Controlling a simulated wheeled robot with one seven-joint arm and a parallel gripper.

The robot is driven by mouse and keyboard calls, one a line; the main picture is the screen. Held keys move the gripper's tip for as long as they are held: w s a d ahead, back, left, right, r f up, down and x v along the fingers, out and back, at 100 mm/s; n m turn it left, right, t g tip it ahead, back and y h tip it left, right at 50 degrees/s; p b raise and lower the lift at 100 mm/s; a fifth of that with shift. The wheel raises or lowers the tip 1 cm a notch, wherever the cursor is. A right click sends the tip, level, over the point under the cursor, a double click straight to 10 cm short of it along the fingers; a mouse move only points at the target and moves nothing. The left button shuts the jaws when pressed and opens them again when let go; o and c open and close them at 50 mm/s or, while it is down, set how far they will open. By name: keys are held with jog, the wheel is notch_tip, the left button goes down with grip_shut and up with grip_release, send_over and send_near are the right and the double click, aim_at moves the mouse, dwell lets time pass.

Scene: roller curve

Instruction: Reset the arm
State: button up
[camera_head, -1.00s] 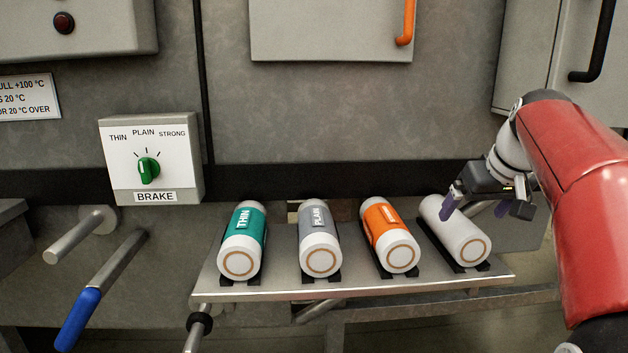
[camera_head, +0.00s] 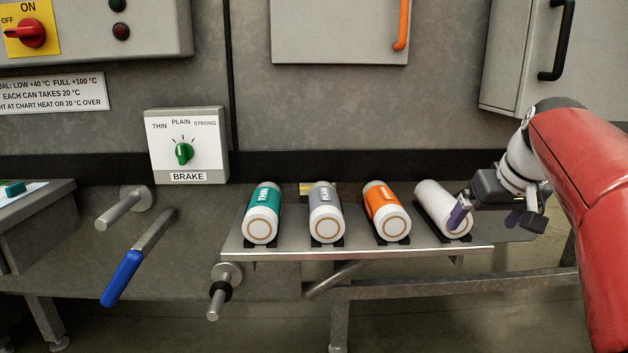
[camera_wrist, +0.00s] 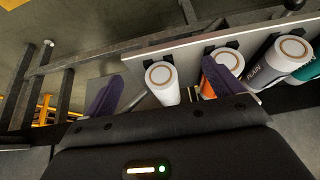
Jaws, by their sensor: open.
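My red arm comes in from the right in the head view, with my gripper (camera_head: 487,217) at the right end of the shelf. The gripper is open, with its purple fingers apart and nothing between them that I can see held. One finger overlaps the plain white roll (camera_head: 436,204) in the head view; I cannot tell whether it touches. In the wrist view the fingers of my gripper (camera_wrist: 170,90) are spread, and the white roll (camera_wrist: 163,82) shows beyond and between them. The orange roll (camera_wrist: 214,66) is partly hidden behind the right finger.
The shelf (camera_head: 350,252) also carries a teal THIN roll (camera_head: 263,212), a grey PLAIN roll (camera_head: 326,212) and an orange roll (camera_head: 386,211). A BRAKE dial (camera_head: 184,153) and a blue-handled lever (camera_head: 124,275) are at left. A cabinet (camera_head: 520,60) is upper right.

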jog(key=s+a+f+p, duration=0.1)
jog(key=s+a+f, duration=0.6)
jog(key=s, duration=0.4)
jog(key=s+a+f, duration=0.7)
jog(key=s+f, duration=0.2)
jog(key=s, duration=0.1)
jog(key=shift+s+a+p, duration=0.25)
jog(key=shift+s+p, duration=0.1)
